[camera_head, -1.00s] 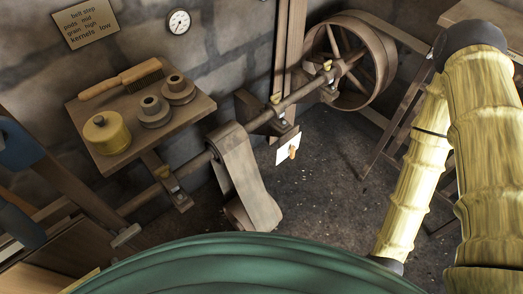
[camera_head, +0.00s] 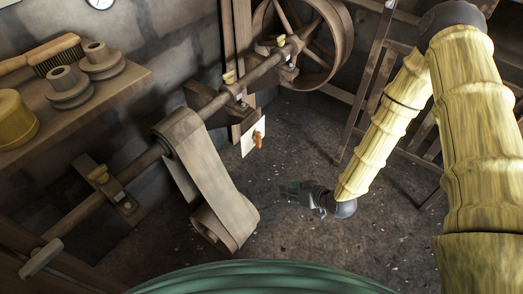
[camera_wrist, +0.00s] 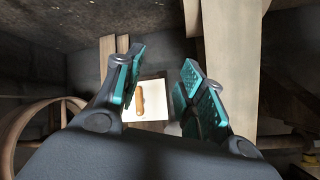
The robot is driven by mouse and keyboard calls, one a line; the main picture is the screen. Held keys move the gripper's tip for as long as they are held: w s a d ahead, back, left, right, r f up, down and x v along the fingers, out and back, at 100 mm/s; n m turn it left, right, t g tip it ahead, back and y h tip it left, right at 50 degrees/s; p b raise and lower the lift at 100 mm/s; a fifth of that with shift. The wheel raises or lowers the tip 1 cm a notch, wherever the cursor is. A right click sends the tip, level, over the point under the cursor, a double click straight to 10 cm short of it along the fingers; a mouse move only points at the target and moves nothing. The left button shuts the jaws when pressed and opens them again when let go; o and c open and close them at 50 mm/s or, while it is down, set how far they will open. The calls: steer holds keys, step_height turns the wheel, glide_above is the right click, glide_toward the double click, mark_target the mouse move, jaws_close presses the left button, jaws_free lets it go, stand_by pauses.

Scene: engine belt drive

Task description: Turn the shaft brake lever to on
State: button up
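The shaft brake lever appears to be the small orange handle (camera_head: 258,140) on a white plate (camera_head: 248,135), below the shaft beside a wooden post. The lever (camera_wrist: 140,98) also shows in the wrist view, long axis roughly vertical in the picture, on its white plate (camera_wrist: 156,88). My gripper (camera_head: 292,190) is below and to the right of the lever in the head view, apart from it. In the wrist view my gripper (camera_wrist: 163,72) is open and empty, its teal-padded fingers framing the plate, with the lever nearer the left finger. Any on or off marking is unreadable.
A wide belt (camera_head: 205,165) hangs from the shaft (camera_head: 140,165) left of the lever. A spoked wheel (camera_head: 335,45) stands behind at the upper right. A wooden shelf (camera_head: 110,95) holds spools, a brush and a yellow pot. Open floor lies below the plate.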

steer(key=w+a+f+n+t+y+b, duration=0.1)
steer(key=w+a+n+t+y+b, duration=0.15)
steer(key=w+b, duration=0.6)
steer(key=n+y+b, duration=0.4)
steer(key=y+b, duration=0.1)
steer(key=b, duration=0.2)
glide_toward(261, 139)
steer(key=shift+t, duration=0.45)
steer(key=b+x, duration=0.1)
steer(key=x, duration=0.1)
steer(key=b+x, duration=0.1)
steer(key=x, duration=0.2)
steer(key=b+x, duration=0.1)
steer(key=x, duration=0.2)
steer(key=shift+s+a+f, duration=0.2)
steer(key=shift+a+f, duration=0.1)
steer(key=shift+w+a+r, duration=0.1)
steer(key=shift+w+a, duration=0.3)
steer(key=shift+a, duration=0.15)
jaws_close()
